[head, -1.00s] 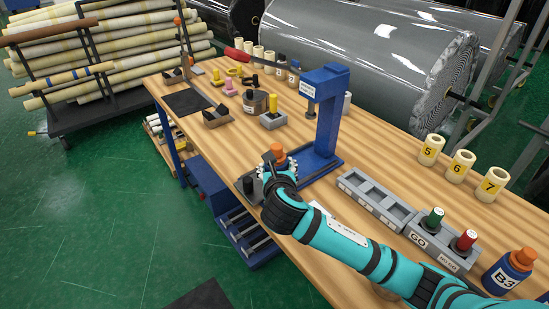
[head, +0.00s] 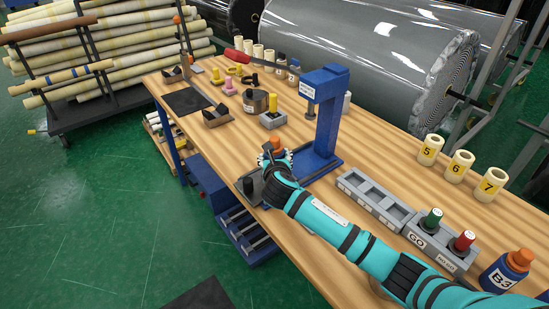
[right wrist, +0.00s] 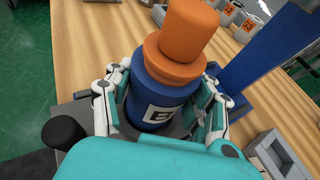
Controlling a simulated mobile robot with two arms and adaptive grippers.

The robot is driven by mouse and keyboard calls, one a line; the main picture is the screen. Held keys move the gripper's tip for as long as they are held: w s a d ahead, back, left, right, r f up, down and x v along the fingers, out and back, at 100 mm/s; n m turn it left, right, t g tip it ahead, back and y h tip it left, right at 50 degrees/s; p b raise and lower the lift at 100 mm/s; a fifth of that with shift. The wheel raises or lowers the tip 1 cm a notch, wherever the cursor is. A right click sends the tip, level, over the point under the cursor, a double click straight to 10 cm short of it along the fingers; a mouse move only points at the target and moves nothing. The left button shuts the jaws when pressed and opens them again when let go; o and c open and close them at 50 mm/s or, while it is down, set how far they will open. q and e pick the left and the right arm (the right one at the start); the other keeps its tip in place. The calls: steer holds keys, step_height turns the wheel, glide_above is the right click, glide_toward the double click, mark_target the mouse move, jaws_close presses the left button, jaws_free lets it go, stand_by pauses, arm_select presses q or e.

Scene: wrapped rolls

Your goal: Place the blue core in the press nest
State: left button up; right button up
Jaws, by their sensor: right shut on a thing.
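The blue core (right wrist: 158,100) has an orange stepped top and a white label, partly cut off, with a B-like letter. My right gripper (right wrist: 165,118) is shut on it, with fingers on both sides. In the head view my right gripper (head: 272,163) hides most of the core; only its orange top (head: 277,146) shows. It is at the front of the blue press (head: 324,115), short of the column. The nest is hidden behind the gripper and core, so I cannot tell whether the core touches it. My left gripper is not in view.
A grey slotted tray (head: 375,203) and a GO block (head: 418,240) with green and red pegs lie right of the press. Another orange-topped blue core (head: 508,270), marked B3, stands at the right. Cream rolls (head: 460,163) stand behind. The table's front edge is close to the gripper.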

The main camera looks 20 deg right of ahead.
steer(key=o, duration=1.3)
steer(key=shift+f, duration=0.1)
steer(key=v, duration=1.2)
